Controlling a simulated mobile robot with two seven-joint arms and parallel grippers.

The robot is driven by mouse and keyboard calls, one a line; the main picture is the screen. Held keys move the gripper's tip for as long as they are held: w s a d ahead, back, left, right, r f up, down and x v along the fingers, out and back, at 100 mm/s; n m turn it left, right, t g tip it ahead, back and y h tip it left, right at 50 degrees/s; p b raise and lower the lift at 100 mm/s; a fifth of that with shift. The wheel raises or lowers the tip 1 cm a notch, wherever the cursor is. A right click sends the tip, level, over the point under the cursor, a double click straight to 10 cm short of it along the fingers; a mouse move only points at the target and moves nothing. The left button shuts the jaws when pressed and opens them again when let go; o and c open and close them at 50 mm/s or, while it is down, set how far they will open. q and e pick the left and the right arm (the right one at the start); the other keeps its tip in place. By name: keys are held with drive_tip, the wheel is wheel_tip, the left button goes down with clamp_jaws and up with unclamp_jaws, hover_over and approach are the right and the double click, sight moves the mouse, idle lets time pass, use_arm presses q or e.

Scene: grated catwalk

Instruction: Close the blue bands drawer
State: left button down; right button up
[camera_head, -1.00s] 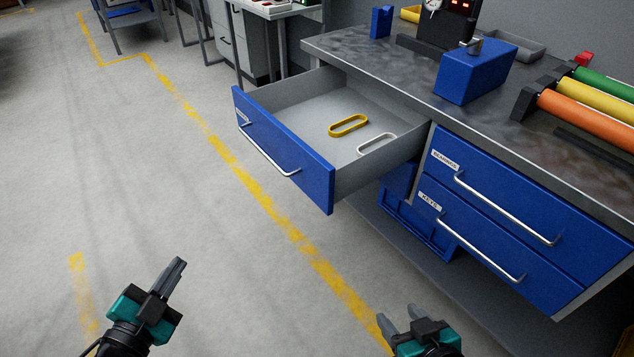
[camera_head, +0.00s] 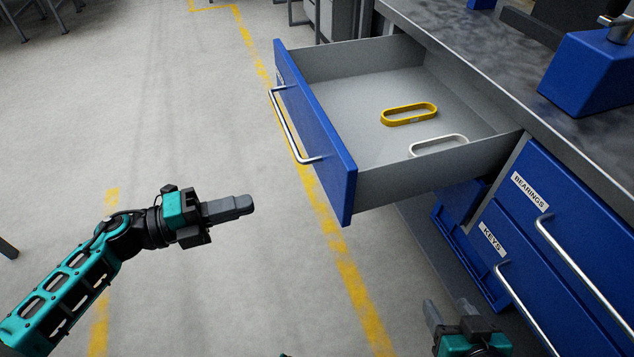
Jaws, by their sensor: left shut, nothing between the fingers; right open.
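The bands drawer (camera_head: 330,152) is pulled out from the workbench, with a blue front and a silver bar handle (camera_head: 287,125). Its label cannot be read now. A yellow band (camera_head: 409,114) and a white band (camera_head: 438,140) lie on its grey floor. My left gripper (camera_head: 250,205) is shut and empty, left of the drawer front and apart from it, its fingers pointing right toward it. My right gripper (camera_head: 448,314) is open at the bottom edge, below the drawer and in front of the keys drawer; its arm is mostly out of view.
The shut bearings drawer (camera_head: 563,207) and keys drawer (camera_head: 500,267) have protruding bar handles. A blue block-shaped device (camera_head: 590,80) stands on the metal benchtop (camera_head: 480,60). Open floor with yellow lines lies at left.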

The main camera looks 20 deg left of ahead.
sight(332, 182)
use_arm(q)
drive_tip(key=b+x, duration=0.1)
drive_tip(key=x, duration=1.2)
drive_tip(key=shift+w+d, duration=0.1)
drive_tip(key=shift+d, duration=0.05)
drive_tip(key=shift+w+d, duration=0.15)
drive_tip(key=shift+d, duration=0.05)
use_arm(e)
drive_tip(key=shift+s+a+f, duration=0.15)
drive_tip(key=shift+a+f, duration=0.1)
drive_tip(key=shift+f, duration=0.2)
use_arm(q)
drive_tip(key=shift+d, duration=0.1)
